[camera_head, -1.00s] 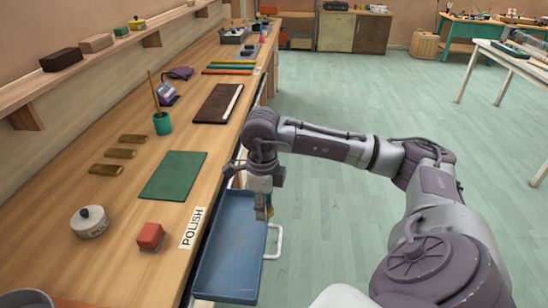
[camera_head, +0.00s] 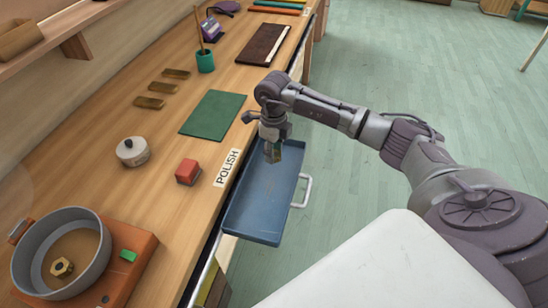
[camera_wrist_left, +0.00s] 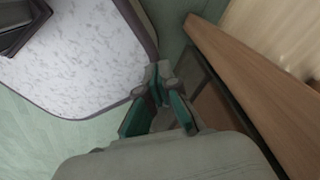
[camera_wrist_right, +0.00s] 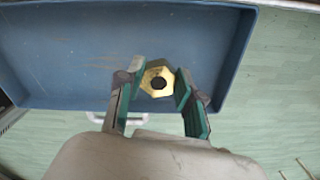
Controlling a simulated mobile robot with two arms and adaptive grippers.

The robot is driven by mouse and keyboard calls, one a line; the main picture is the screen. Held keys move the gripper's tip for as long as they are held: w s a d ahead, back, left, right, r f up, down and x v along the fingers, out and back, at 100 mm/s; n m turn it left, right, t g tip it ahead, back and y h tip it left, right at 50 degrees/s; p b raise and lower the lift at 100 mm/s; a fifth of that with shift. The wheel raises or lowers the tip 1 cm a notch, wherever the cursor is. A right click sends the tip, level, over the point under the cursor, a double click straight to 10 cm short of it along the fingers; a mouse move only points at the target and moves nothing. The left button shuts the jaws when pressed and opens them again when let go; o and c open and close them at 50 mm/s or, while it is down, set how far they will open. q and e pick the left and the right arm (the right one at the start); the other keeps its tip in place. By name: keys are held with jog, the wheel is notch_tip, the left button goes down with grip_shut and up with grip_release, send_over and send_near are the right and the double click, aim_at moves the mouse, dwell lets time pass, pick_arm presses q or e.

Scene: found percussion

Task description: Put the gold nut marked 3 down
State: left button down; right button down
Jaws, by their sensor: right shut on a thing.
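My right gripper (camera_head: 273,153) is over the far end of the open blue drawer (camera_head: 262,205). In the right wrist view, its fingers (camera_wrist_right: 158,88) are shut on a gold hexagonal nut (camera_wrist_right: 158,82) with a dark round hole. The drawer's blue floor (camera_wrist_right: 65,50) lies beneath it. No number can be read on the nut. Another gold nut (camera_head: 62,267) lies in a grey pan (camera_head: 98,262) at the lower left of the head view.
The bench carries a POLISH label (camera_head: 227,168), a red block (camera_head: 188,172), a lidded white pot (camera_head: 132,151), a green mat (camera_head: 212,114) and several brass bars (camera_head: 163,87). The pan stands on an orange base (camera_head: 133,240). The drawer's handle (camera_head: 303,190) sticks out over the floor.

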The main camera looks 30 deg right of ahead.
aim_at(274, 167)
notch_tip(274, 167, down, 3)
jog(key=shift+s+f+p, duration=0.1)
jog(key=shift+f+p, duration=0.1)
jog(key=shift+p, duration=0.35)
jog(key=shift+f, duration=0.2)
jog(key=shift+f, duration=0.1)
jog(key=c, duration=0.7)
grip_release()
jog(key=shift+c, duration=0.2)
